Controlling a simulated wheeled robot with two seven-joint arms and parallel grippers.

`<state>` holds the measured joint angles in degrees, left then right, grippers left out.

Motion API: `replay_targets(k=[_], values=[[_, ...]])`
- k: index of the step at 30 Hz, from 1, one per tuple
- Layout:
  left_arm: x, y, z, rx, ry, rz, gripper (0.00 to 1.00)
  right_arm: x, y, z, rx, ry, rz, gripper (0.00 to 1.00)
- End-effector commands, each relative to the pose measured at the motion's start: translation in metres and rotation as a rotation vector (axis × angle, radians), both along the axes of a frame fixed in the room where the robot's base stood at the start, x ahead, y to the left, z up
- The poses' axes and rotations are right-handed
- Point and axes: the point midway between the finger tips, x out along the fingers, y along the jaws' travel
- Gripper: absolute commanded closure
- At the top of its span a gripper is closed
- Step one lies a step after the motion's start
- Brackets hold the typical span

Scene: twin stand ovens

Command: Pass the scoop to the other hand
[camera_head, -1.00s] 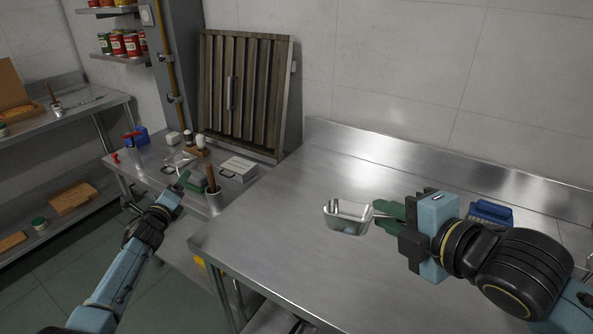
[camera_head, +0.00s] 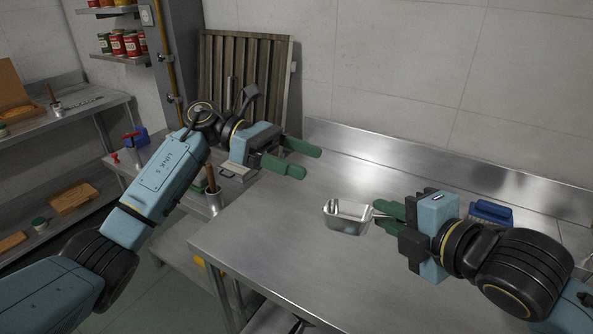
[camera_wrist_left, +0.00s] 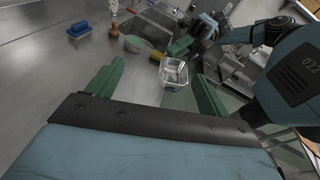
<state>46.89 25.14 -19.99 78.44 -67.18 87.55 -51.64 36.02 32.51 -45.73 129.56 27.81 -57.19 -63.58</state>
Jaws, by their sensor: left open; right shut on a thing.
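The metal scoop (camera_head: 347,220) has a bright, open box-shaped bowl. My right gripper (camera_head: 382,214) is shut on its handle and holds it above the steel table, with the bowl pointing left. The fingers hide most of the handle. My left gripper (camera_head: 307,162) is open and empty, above the table to the upper left of the scoop and apart from it. In the left wrist view the scoop (camera_wrist_left: 173,72) appears between and beyond the open left fingers, with my right gripper behind it.
The steel table (camera_head: 270,240) is mostly bare, with a raised backsplash along the wall. A blue brush (camera_head: 491,211) lies behind my right gripper.

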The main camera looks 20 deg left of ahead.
Motion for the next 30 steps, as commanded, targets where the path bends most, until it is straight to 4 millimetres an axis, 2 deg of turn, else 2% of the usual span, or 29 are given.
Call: replay_targets(k=[3, 11, 24, 30], values=[[-0.016, -0.004, -0.006, 0.124, 0.006, -0.087, 0.2, 0.0, 0.0, 0.0, 0.001, -0.001, 0.0, 1.0], [-0.029, -0.013, -0.015, 0.211, 0.017, -0.143, 0.2, 0.0, 0.0, 0.0, 0.001, -0.001, 0.0, 1.0], [-0.048, -0.082, -0.044, 0.206, 0.018, -0.142, 0.2, 0.0, 0.0, 0.0, 0.001, -0.001, 0.0, 1.0], [-0.053, -0.105, -0.053, 0.206, 0.017, -0.14, 0.2, 0.0, 0.0, 0.0, 0.001, -0.001, 0.0, 1.0]])
